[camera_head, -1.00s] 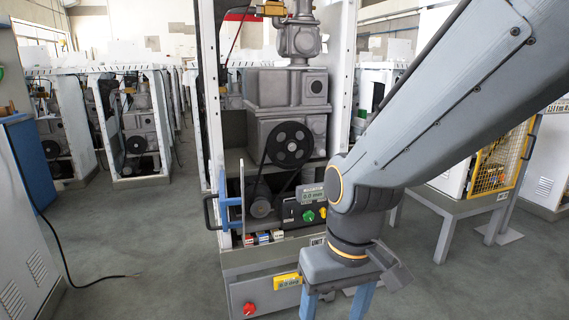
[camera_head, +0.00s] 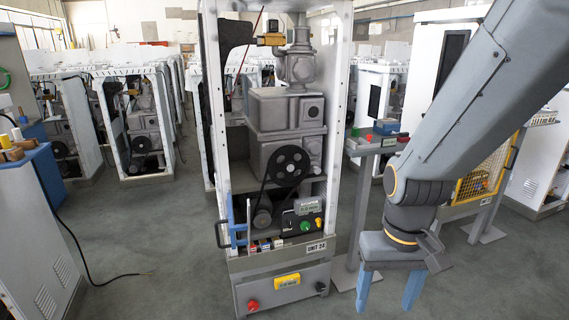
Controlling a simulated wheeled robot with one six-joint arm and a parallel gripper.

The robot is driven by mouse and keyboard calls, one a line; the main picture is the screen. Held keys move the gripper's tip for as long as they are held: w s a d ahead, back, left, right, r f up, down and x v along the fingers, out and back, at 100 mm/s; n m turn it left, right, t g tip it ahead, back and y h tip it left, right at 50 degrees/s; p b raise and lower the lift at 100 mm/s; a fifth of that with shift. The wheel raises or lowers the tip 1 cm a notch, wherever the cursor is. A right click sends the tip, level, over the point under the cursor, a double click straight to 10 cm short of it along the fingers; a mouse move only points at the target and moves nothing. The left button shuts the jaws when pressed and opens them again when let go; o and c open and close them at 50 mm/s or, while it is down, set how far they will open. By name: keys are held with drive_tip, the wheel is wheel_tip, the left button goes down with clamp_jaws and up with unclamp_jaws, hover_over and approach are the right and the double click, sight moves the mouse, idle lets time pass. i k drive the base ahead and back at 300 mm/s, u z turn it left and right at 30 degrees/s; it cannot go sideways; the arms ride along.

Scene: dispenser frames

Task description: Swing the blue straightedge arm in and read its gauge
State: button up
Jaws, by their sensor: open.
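The blue straightedge arm (camera_head: 231,222) is at the lower left of the open dispenser frame, upright beside the black handle. A grey gauge (camera_head: 307,206) with a small greenish display sits inside the frame, right of the black pulley; its digits are too small to read. A yellow gauge (camera_head: 287,281) is on the front of the base; its digits are also unclear. My gripper (camera_head: 388,292) points down with two blue fingers spread apart and empty. It is right of the frame's base, apart from the straightedge arm and both gauges.
The dispenser frame (camera_head: 344,110) has a red knob (camera_head: 253,305) low on its base. A small stand (camera_head: 369,147) with several items is to its right. A cabinet with a blue top (camera_head: 40,160) is at the left.

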sight(232, 229)
drive_tip(key=u, duration=2.9)
drive_tip(key=i, duration=1.2)
drive_tip(key=z, duration=2.1)
